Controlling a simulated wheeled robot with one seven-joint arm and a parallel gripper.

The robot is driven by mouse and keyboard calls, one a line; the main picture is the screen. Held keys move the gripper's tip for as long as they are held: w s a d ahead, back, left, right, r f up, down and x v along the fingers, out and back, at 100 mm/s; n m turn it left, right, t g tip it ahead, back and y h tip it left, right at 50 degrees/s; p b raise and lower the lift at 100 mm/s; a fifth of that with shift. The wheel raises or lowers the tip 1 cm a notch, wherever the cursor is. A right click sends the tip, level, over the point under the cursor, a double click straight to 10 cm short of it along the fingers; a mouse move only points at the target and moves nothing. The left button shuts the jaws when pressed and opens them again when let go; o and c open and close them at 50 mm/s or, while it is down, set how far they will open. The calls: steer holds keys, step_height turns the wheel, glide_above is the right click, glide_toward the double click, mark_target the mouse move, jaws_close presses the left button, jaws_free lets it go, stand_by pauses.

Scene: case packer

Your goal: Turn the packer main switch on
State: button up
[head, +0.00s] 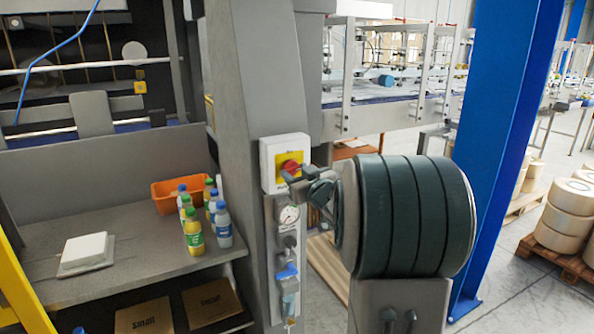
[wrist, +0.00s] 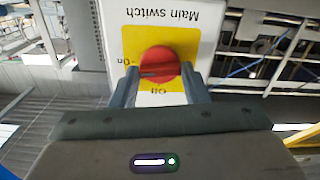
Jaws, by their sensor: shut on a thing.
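The main switch is a red round knob (wrist: 160,68) on a yellow plate, on a white box (head: 267,165) fixed to the grey machine column.
A pressure gauge (head: 289,216) and a valve unit with a blue part (head: 288,280) sit just below the switch. A shelf (head: 130,245) at left holds several bottles (head: 193,232) and an orange bin (head: 174,193). A blue post (head: 508,120) stands at right behind my arm.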

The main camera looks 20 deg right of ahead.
steer(key=shift+m, duration=0.7)
steer(key=shift+f, duration=0.1)
steer(key=o, duration=1)
steer(key=shift+c, duration=0.2)
steer(key=s+b, duration=0.2)
steer(key=s, duration=1.2)
steer(key=shift+d, duration=0.25)
steer(key=shift+w+m, duration=0.15)
steer(key=shift+m, duration=0.15)
